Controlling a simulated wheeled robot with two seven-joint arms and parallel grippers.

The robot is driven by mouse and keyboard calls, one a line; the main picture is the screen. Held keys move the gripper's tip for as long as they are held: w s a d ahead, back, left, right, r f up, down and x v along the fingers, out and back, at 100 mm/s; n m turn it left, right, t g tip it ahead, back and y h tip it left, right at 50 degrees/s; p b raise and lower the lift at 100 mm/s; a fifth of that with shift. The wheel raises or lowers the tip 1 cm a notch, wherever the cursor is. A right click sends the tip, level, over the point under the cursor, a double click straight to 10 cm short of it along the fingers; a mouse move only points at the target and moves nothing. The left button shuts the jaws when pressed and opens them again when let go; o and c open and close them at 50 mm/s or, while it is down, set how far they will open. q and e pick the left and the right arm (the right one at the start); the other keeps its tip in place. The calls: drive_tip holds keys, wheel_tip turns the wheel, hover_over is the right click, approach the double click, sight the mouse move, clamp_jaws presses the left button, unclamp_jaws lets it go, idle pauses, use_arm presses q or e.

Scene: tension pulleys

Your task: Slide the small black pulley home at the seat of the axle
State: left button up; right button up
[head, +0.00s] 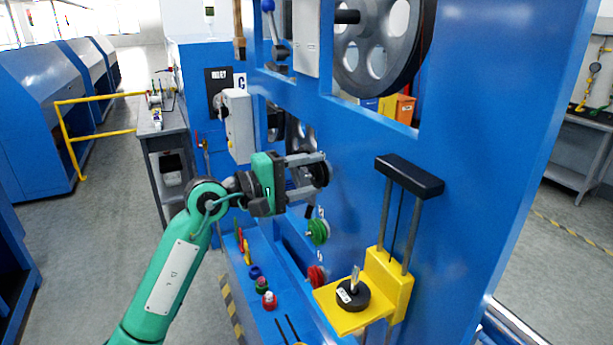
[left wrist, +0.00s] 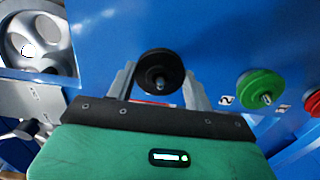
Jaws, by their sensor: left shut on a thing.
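The small black pulley (head: 319,167) is at the blue machine's upright face in the head view. My left gripper (head: 308,173) is shut on it, with one finger on each side of the rim. In the left wrist view the pulley (left wrist: 161,66) shows face on between the fingers of the left gripper (left wrist: 160,88). A small stub shows at its centre. The axle behind it and its seat are hidden by the pulley, so I cannot tell whether a gap is left. My right gripper is in neither view.
A green pulley (head: 318,232) and a red pulley (head: 316,276) sit lower on the blue face (head: 465,120). A yellow bracket (head: 397,286) with a black weight (head: 353,295) sticks out at right. Coloured knobs (head: 269,300) stand on the ledge below. A grey box (head: 238,125) is behind the gripper.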

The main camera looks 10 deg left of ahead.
use_arm(q)
drive_tip(key=o, duration=1.1)
drive_tip(key=shift+w+d, duration=0.1)
drive_tip(key=b+v, duration=0.5)
drive_tip(key=v, duration=0.9)
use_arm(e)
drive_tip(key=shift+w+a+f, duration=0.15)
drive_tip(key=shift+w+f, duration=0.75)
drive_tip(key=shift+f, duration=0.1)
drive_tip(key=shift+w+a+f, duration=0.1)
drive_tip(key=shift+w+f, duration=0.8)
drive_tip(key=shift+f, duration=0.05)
